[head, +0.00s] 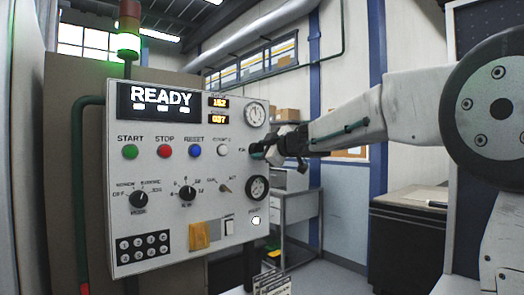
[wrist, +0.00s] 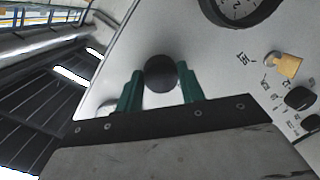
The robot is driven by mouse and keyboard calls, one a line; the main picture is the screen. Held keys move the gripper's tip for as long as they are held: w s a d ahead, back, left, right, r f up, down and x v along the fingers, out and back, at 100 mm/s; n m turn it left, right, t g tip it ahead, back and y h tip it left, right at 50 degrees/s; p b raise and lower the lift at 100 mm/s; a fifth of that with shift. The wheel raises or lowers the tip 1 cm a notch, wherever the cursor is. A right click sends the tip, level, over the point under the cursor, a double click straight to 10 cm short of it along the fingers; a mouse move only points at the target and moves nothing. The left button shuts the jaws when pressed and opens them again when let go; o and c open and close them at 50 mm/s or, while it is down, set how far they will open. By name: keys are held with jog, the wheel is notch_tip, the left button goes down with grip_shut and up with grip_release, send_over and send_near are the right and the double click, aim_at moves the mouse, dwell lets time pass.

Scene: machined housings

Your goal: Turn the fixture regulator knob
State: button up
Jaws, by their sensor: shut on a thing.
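The fixture regulator knob is a dark round knob (wrist: 161,73) on the white control panel (head: 180,222). In the wrist view it sits between the two green fingers of my gripper (wrist: 160,82), which are shut on it from both sides. In the head view my gripper (head: 258,151) reaches the panel's right side from the right, between the two round gauges. There the knob is mostly hidden behind my fingers, and its pointer or marking cannot be made out.
The upper gauge (head: 256,113) and lower gauge (head: 257,188) lie close above and below my gripper. A READY display (head: 160,98), coloured buttons, selector knobs and a yellow part (head: 199,236) are on the panel. A grey bench (head: 300,207) stands behind; the floor right of it is clear.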

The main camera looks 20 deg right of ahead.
jog(key=shift+f+m, duration=0.1)
jog(key=shift+m, duration=0.9)
jog(key=o, duration=1)
jog(key=shift+d, duration=0.1)
jog(key=shift+c, duration=0.2)
jog(key=v, duration=0.7)
jog(key=shift+s+d, duration=0.2)
jog(key=shift+s, duration=0.1)
